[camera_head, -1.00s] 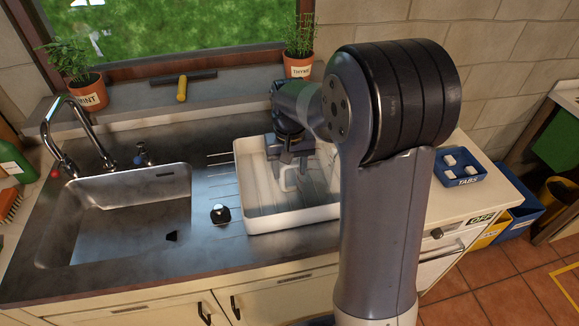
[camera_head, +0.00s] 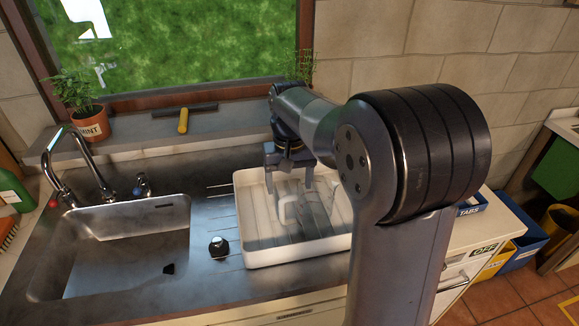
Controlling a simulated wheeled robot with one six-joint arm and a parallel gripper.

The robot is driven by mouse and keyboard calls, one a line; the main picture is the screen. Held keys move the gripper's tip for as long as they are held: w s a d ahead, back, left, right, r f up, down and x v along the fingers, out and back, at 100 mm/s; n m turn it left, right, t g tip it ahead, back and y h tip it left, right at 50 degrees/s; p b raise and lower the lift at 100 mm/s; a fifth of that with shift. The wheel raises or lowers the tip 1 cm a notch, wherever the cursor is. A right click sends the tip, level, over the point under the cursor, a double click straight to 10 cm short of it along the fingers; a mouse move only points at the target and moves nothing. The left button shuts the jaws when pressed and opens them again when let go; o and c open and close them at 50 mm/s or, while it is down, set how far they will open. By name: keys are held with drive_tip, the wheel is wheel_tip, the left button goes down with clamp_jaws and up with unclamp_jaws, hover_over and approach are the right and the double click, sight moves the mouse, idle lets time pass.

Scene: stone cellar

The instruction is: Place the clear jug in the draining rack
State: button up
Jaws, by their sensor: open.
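The white draining rack (camera_head: 244,222) is a shallow tray on the counter, right of the sink. The clear jug (camera_head: 312,214) stands inside it, hard to make out against the pale ribbed floor. Its handle (camera_head: 284,209) faces left toward the camera. My gripper (camera_head: 289,184) is open and empty, fingers pointing down, just above and behind the handle. My arm hides the rack's right end.
The sink (camera_head: 125,240) with its tap (camera_head: 75,150) is at left. A dark stopper (camera_head: 219,247) lies between sink and rack. A squeegee (camera_head: 184,119) and mint pot (camera_head: 92,125) are on the sill. A blue tabs tray (camera_head: 472,205) is at right.

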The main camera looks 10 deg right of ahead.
sight(289, 196)
wheel_tip(289, 196, up, 6)
drive_tip(key=shift+f, duration=0.25)
wheel_tip(289, 196, down, 12)
drive_tip(key=shift+f, duration=0.25)
drive_tip(key=shift+r, duration=2)
